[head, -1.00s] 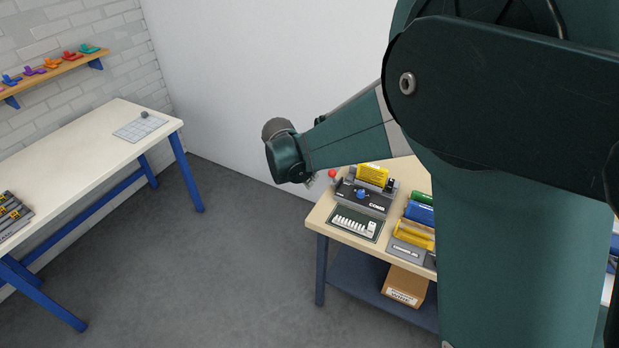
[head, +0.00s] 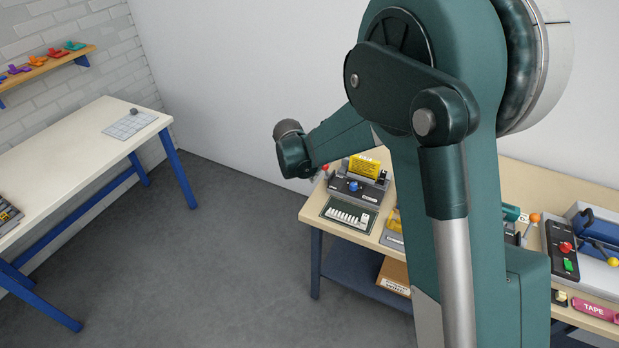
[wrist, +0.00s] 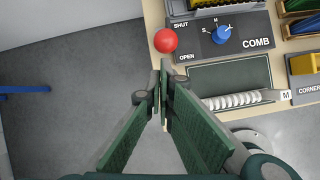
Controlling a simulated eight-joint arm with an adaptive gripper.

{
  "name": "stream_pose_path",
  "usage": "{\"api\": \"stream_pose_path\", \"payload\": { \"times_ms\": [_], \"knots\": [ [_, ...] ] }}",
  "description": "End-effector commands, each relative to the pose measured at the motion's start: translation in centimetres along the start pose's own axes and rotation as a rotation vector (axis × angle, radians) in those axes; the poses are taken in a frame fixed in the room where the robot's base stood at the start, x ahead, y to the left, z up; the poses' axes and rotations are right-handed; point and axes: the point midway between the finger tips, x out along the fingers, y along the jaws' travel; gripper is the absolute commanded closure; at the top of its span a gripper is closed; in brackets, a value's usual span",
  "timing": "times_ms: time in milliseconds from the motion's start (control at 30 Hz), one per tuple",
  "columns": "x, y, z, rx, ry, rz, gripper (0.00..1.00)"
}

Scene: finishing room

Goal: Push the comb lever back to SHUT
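The comb machine (head: 357,188) is a dark grey unit with a blue dial at the far left end of the bench. Its lever has a red ball knob (wrist: 165,40), level with a place between the SHUT and OPEN labels in the wrist view. The red knob also shows in the head view (head: 325,167), at the unit's left side. My gripper (wrist: 163,72) has its fingertips together, with nothing seen between them. The tips lie just below the knob in the wrist view, on the OPEN side. I cannot tell whether they touch it. My arm mostly hides my gripper in the head view.
A green tray with a white comb (wrist: 235,99) lies in front of the unit. Open floor (wrist: 60,80) lies left of the bench. A separate white table (head: 75,150) stands farther left.

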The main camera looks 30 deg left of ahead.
Motion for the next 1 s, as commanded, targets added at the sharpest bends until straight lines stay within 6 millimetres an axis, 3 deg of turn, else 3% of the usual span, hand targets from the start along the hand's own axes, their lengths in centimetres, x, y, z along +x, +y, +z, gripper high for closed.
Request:
{"api": "stream_pose_path", "payload": {
  "times_ms": [667, 1000],
  "knots": [
    [0.0, 0.0, 0.7, 0.000, 0.015, -0.004, 1.00],
    [-0.3, 0.3, 2.5, -0.004, 0.136, -0.027, 1.00]
  ]
}}
